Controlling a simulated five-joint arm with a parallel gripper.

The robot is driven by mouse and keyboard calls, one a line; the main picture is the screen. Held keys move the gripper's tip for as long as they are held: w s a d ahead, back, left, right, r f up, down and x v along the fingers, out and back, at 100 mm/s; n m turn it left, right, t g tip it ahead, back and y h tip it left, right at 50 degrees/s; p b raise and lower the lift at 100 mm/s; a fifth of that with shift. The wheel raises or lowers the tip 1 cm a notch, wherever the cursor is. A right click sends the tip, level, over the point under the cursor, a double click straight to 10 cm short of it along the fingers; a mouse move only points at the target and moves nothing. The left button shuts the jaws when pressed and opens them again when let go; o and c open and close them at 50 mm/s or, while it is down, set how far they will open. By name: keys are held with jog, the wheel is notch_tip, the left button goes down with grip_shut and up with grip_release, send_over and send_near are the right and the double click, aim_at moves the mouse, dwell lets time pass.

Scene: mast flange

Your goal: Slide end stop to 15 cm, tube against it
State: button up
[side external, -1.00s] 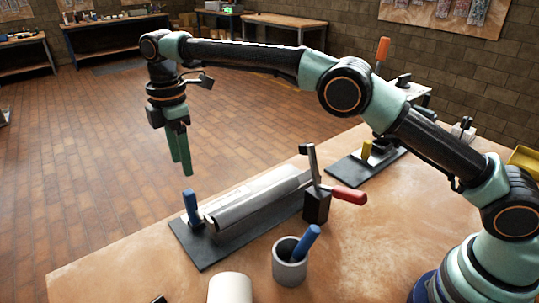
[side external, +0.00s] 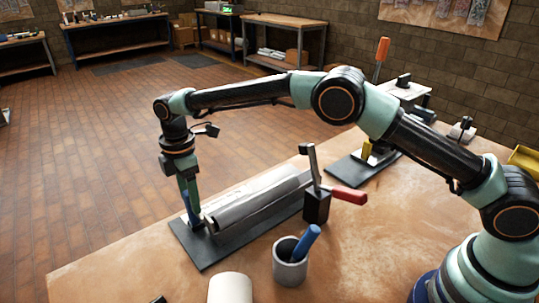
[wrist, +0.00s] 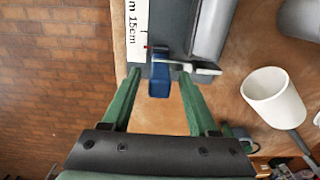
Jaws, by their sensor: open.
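The end stop, with a blue upright handle (wrist: 159,79) and a light grey plate, sits at the near end of the dark base plate (side external: 202,256). In the wrist view it is just below the scale strip (wrist: 138,25) marked 15 cm, near a small red mark. The grey tube (side external: 258,203) lies along the base; its end (wrist: 208,35) is close to the stop's plate, and I cannot tell whether they touch. My gripper (wrist: 158,74) is open, its green fingers on either side of the blue handle, apart from it. In the side view the fingers partly hide the handle.
A grey cup (side external: 290,267) with a blue item and a pale cylinder (side external: 230,289) stand in front. Another fixture with a yellow part (side external: 368,151) is behind.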

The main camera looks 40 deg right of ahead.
grip_shut()
jog(key=shift+s, duration=0.1)
dwell(1.2)
